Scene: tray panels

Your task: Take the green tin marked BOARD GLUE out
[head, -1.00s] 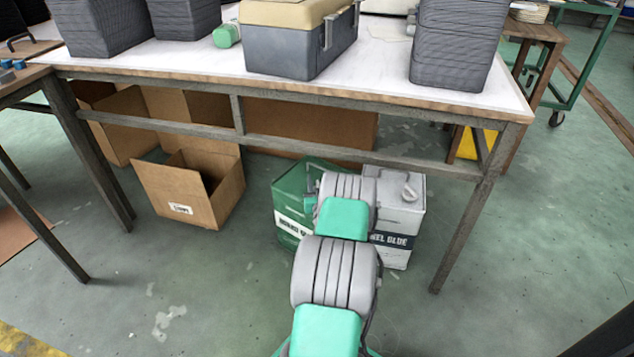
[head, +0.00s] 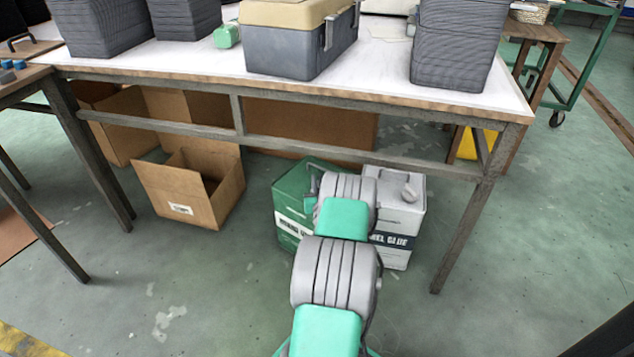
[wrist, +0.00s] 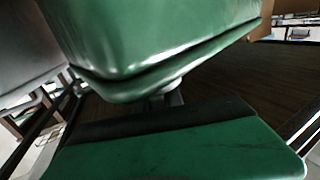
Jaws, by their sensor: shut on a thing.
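The green tin (head: 288,205) stands on the floor under the table, with a white label band whose print is partly hidden by my arm. In the wrist view the green tin (wrist: 150,35) fills the upper part, very close, with its rimmed edge and a rounded corner showing. My gripper (wrist: 165,98) is at that edge and is shut on the tin. Its fingers are mostly hidden in the wrist view, and my arm covers them in the head view. The exact part gripped cannot be told.
A grey tin (head: 402,205) with a dark label ending in GLUE stands close on the right of the green tin. The table's front rail (head: 330,151) and right leg (head: 462,235) are near. An open cardboard box (head: 185,192) is at left. The floor in front is clear.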

